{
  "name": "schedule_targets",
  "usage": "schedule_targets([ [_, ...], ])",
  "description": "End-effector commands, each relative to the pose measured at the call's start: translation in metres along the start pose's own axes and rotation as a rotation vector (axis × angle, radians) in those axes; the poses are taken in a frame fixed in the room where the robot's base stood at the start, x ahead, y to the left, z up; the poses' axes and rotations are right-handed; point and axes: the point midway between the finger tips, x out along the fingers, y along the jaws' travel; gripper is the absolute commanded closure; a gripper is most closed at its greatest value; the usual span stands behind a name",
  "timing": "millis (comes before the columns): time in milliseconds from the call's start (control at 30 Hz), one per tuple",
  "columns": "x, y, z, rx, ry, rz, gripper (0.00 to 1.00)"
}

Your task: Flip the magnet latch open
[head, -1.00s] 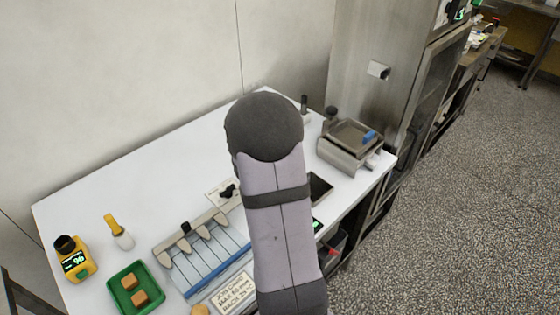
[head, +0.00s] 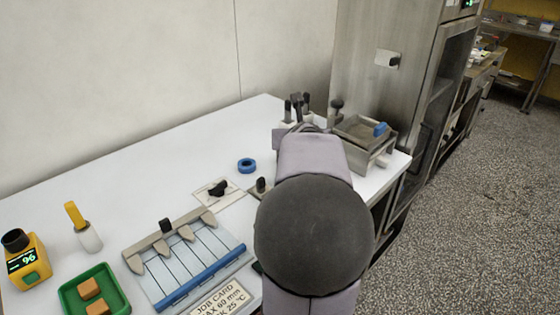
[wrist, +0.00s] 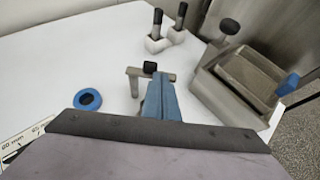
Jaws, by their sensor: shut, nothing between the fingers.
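My gripper (wrist: 161,100) shows in the wrist view as blue-grey fingers, closed together and empty. A metal post with a crossbar and black knob (wrist: 150,67) stands just beyond the fingertips; I cannot tell whether they touch. In the head view my arm hides the gripper. A steel box with a shallow tray (head: 361,150) stands at the table's right end, also in the wrist view (wrist: 225,98), to the right of the gripper. It carries a blue tab (head: 380,129) on its right and a black knob (head: 337,104) at the back left. No part is clearly identifiable as the magnet latch.
A blue ring (head: 247,165) lies left of my arm. Black-handled pieces in white holders (wrist: 157,42) stand behind. A slatted rack (head: 185,262), green tray (head: 68,296) and yellow device (head: 24,262) are at the left. A steel cabinet (head: 375,35) stands behind the box.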

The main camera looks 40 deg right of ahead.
Motion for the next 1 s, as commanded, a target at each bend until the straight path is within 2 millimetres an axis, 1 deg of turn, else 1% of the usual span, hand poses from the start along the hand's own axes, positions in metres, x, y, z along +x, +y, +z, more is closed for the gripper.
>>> schedule_targets([
  [33, 0.005, -0.003, -0.007, -0.008, -0.004, 0.014, 1.00],
  [400, 0.010, -0.010, -0.001, -0.090, 0.003, 0.151, 1.00],
  [667, 0.016, -0.014, 0.007, -0.165, 0.003, 0.280, 1.00],
  [1000, 0.029, -0.019, 0.024, -0.313, 0.003, 0.541, 1.00],
])
